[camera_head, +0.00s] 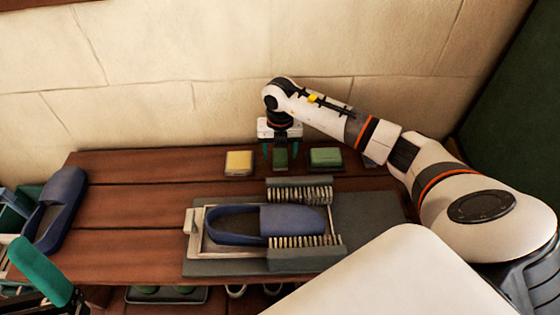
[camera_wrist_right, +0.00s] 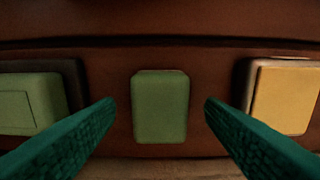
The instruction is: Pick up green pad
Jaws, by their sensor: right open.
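A small green pad (camera_head: 281,158) lies near the back edge of the wooden bench, between the yellow pad and a wider green pad (camera_head: 325,157). My right gripper (camera_head: 281,152) is above it, pointing down, open and empty. In the right wrist view the small green pad (camera_wrist_right: 160,106) lies midway between the two teal fingers, apart from both. The wider green pad (camera_wrist_right: 30,103) is at the left there, on a dark holder. Part of my left gripper (camera_head: 40,270), a teal finger, shows at the lower left; its opening cannot be made out.
A yellow pad (camera_head: 239,162) sits left of the small green pad. In front, a blue slipper (camera_head: 290,220) lies in a frame between two brushes (camera_head: 300,190) on a grey mat (camera_head: 370,215). Another blue slipper (camera_head: 62,205) is at the left. The wall stands close behind.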

